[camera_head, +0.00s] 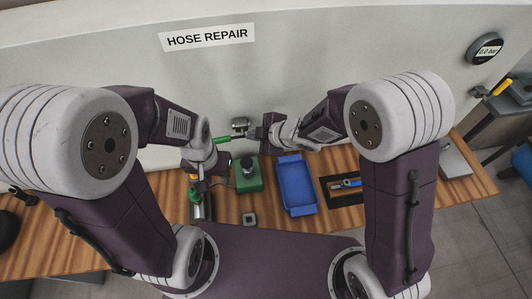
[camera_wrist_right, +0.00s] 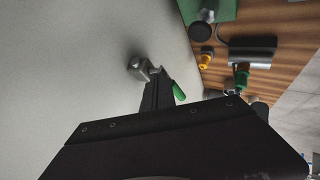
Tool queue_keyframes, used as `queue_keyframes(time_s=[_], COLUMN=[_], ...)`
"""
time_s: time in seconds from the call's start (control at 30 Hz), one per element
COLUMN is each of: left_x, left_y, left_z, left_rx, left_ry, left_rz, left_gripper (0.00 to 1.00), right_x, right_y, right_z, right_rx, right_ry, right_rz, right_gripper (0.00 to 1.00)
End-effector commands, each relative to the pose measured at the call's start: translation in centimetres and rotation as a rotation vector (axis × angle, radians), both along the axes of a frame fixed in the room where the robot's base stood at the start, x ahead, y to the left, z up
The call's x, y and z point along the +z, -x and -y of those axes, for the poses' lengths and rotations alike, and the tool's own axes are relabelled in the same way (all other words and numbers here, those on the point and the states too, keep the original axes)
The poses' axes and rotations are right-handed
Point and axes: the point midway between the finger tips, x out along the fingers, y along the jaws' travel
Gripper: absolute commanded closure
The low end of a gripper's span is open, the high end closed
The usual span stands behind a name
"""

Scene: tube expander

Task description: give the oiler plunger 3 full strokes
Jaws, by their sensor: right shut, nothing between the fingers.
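A green block with a round black top (camera_head: 247,170) stands on the table. It also shows in the right wrist view as a green block (camera_wrist_right: 222,9) with a black cap. I cannot tell for certain which part is the oiler plunger. My left gripper (camera_head: 222,161) is just left of the block and its fingers are too small to read. My right gripper (camera_head: 254,133) is shut and empty near the wall, above the block; its closed fingers (camera_wrist_right: 157,90) point toward a small metal wall fitting (camera_wrist_right: 140,67). A green handle (camera_head: 221,140) shows beside the right gripper's tip.
A blue tray (camera_head: 296,187) lies right of the block, then a dark tray (camera_head: 346,199) with small blue parts. A metal cylinder (camera_head: 202,211) stands at left. A gauge (camera_head: 485,49) hangs on the wall.

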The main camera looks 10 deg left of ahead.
Motion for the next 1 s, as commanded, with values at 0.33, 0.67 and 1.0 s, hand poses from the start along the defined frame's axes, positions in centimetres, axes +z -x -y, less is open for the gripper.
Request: queue_keyframes(time_s=[0.33, 0.67, 1.0], left_x=[0.9, 0.7, -2.9], left_y=[0.0, 0.0, 0.0], left_z=[0.0, 0.0, 0.0], left_rx=[0.000, 0.000, 0.000], left_ry=[0.000, 0.000, 0.000], left_rz=[-0.001, 0.000, 0.000], left_gripper=[0.64, 0.64, 0.64], right_x=[-0.3, -0.5, -4.1], right_y=[2.0, 2.0, 1.9], right_z=[-1.9, -1.8, -1.8], right_rx=[0.055, 0.053, 0.052], right_ry=[0.013, 0.014, 0.013], right_rz=[-0.025, -0.025, -0.025], right_gripper=[1.00, 1.00, 1.00])
